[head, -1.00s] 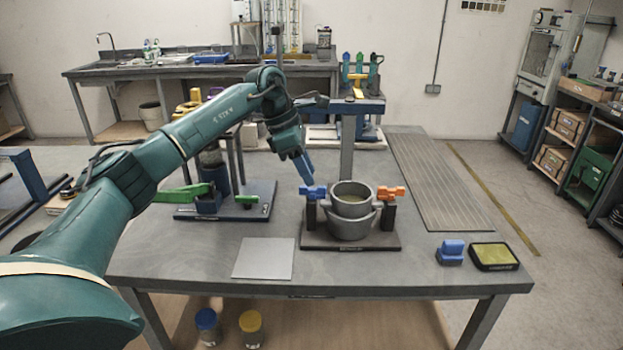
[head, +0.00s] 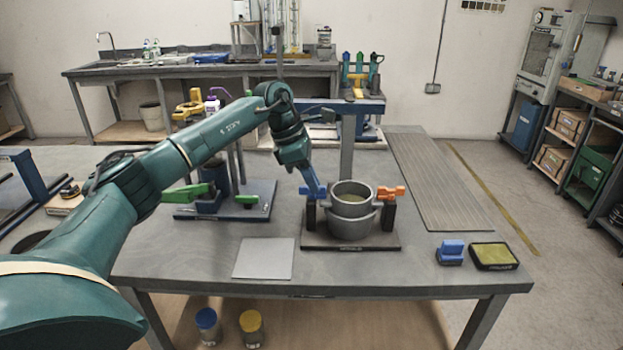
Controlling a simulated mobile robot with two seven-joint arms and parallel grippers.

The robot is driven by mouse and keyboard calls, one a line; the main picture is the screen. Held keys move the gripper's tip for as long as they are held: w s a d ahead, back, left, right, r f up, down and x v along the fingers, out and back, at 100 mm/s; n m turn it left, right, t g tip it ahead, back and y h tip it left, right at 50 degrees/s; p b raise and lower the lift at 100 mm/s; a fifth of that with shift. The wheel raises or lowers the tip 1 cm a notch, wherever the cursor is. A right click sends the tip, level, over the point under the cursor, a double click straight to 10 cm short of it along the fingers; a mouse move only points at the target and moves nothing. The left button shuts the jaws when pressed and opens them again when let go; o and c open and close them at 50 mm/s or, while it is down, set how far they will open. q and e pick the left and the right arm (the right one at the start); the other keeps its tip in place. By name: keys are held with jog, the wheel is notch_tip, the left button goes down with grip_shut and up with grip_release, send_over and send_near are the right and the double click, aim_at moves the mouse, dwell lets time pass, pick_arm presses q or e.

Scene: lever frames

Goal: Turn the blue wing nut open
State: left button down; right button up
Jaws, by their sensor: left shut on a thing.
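The blue wing nut (head: 320,192) sits on the left post of a dark stand, beside a grey round pot (head: 351,226). My left gripper (head: 311,188) comes down from above and is shut on the blue wing nut, partly covering it. An orange wing nut (head: 391,192) sits on the right post of the same stand. My right gripper is not in the head view.
The stand's dark base (head: 350,244) rests on the grey table (head: 400,268). A fixture with green handles (head: 187,193) stands to the left. A flat grey plate (head: 263,258) lies in front. A blue block (head: 450,251) and a yellow-topped pad (head: 493,256) lie at the right front.

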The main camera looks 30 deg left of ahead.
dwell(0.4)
pick_arm(q)
jog(key=shift+n+y, duration=0.3)
jog(key=shift+n, duration=0.4)
jog(key=n, duration=0.2)
jog(key=n+t+y+p, duration=0.1)
jog(key=n, duration=0.1)
jog(key=shift+r+t, duration=0.1)
jog(key=shift+t, duration=0.2)
jog(key=n+y, duration=0.1)
jog(key=n, duration=0.3)
jog(key=shift+d+n+t+y, duration=0.1)
jog(key=shift+n+t+y, duration=0.2)
jog(key=shift+y, duration=0.1)
jog(key=n+y, duration=0.1)
jog(key=n, duration=0.3)
jog(key=shift+d+y, duration=0.1)
jog(key=shift+y, duration=0.3)
jog(key=shift+n+y+b, duration=0.35)
jog(key=shift+n+y, duration=0.25)
jog(key=shift+n, duration=1.3)
jog(key=c, duration=1.5)
grip_release()
